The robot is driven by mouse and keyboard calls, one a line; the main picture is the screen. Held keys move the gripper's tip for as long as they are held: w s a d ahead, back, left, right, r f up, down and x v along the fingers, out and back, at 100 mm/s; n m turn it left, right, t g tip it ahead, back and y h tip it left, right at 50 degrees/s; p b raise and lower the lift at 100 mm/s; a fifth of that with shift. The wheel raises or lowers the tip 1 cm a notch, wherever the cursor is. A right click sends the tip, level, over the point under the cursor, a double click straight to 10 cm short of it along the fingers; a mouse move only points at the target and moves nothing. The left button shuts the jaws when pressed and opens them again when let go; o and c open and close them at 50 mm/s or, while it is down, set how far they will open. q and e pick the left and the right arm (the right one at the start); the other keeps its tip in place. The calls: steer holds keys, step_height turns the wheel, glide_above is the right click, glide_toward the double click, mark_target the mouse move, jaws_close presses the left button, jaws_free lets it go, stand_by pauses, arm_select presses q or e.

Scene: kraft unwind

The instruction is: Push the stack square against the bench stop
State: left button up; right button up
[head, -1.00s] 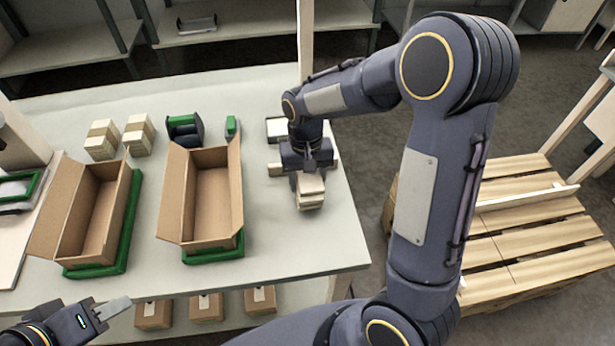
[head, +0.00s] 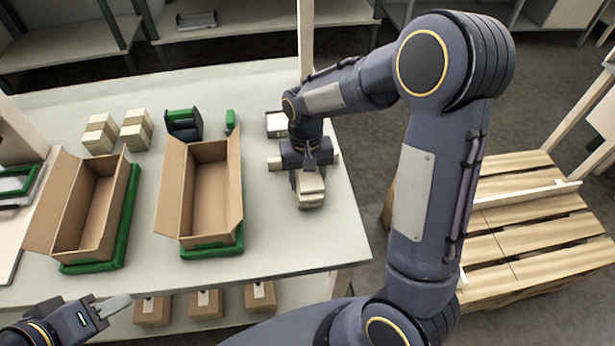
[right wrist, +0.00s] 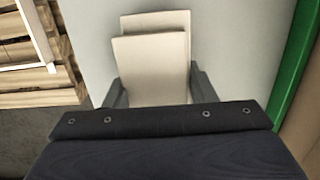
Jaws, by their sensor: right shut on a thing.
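The stack (head: 311,188) is a small pile of pale cream pieces near the right end of the bench. My right gripper (head: 309,172) is over it, pointing down, shut on it. In the right wrist view the stack (right wrist: 155,65) sits between the two dark fingers, and its top piece is offset from the piece under it. A pale bar (head: 275,164) shows behind my right gripper, partly hidden by it; it may be the bench stop. I cannot tell whether the stack touches it. My left gripper (head: 108,307) is low at the left, off the bench, its jaw gap unclear.
Two open cardboard boxes (head: 214,200) (head: 92,212) stand on green-edged bases left of the stack. Two small bundles (head: 100,135) (head: 137,130) and a dark green-topped holder (head: 184,124) are behind. A pallet (head: 530,225) is on the floor at right. The bench around the stack's front is clear.

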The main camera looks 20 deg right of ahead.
steer(key=shift+w+d+r, duration=0.1)
steer(key=shift+w+d, duration=0.15)
steer(key=shift+w, duration=0.75)
stand_by(1.5)
steer(key=shift+s, duration=0.2)
stand_by(0.5)
steer(key=o, duration=1.2)
steer(key=shift+c, duration=0.2)
steer(key=r, duration=0.7)
steer(key=shift+w+d+r, duration=0.1)
steer(key=shift+w+r, duration=0.15)
steer(key=shift+w, duration=0.1)
steer(key=shift+t+y, duration=0.7)
steer(key=s+r, duration=0.1)
steer(key=s, duration=0.1)
steer(key=s+d+r, duration=0.1)
steer(key=s+r, duration=0.1)
steer(key=shift+s+d+r, duration=0.15)
steer(key=shift+s+d, duration=0.05)
steer(key=s+a+r+n+t+y, duration=0.1)
steer(key=s+t, duration=0.4)
steer(key=s, duration=1.1)
steer(key=shift+s+a+r+t+y, duration=0.3)
steer(key=shift+y, duration=0.2)
